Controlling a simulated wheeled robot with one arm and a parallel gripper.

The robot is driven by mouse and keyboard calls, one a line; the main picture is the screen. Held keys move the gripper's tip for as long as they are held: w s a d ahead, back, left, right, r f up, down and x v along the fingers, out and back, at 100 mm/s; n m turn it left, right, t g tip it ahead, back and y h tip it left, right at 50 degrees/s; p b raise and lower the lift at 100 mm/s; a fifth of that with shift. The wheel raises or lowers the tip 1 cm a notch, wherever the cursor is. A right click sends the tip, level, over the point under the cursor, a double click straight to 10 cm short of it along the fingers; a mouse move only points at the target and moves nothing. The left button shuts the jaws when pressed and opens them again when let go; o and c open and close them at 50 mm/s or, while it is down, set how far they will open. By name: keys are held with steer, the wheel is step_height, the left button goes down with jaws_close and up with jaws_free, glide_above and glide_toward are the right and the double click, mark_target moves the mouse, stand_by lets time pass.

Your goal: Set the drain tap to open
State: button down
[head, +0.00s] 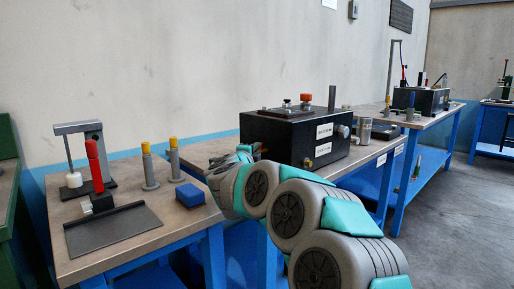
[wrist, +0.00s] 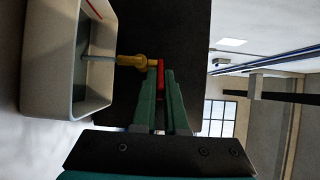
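The drain tap has a brass body (wrist: 131,61) and a red handle (wrist: 160,75). It sits on the side of a black box (wrist: 190,25), which also stands on the bench in the head view (head: 270,132). My gripper (wrist: 161,78) reaches the box's left side. Its green fingertips lie close on both sides of the red handle and appear shut on it. In the head view my gripper (head: 250,150) is partly hidden by my arm, and the tap cannot be made out there. The wrist picture is turned sideways.
A pale open tray (wrist: 62,100) with a thin rod is beside the tap in the wrist view. The bench (head: 130,238) also holds a red-handled stand (head: 95,165), yellow-topped posts (head: 148,165), a blue block (head: 190,195) and a dark plate (head: 112,230).

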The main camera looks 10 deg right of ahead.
steer(key=shift+a, duration=0.2)
stand_by(0.3)
steer(key=c, duration=1)
jaws_free()
steer(key=shift+w, duration=0.1)
steer(key=shift+o, duration=0.2)
steer(key=v, duration=0.7)
steer(key=shift+s+a+b, duration=0.2)
steer(key=shift+s+b, duration=0.1)
steer(key=shift+b, duration=0.15)
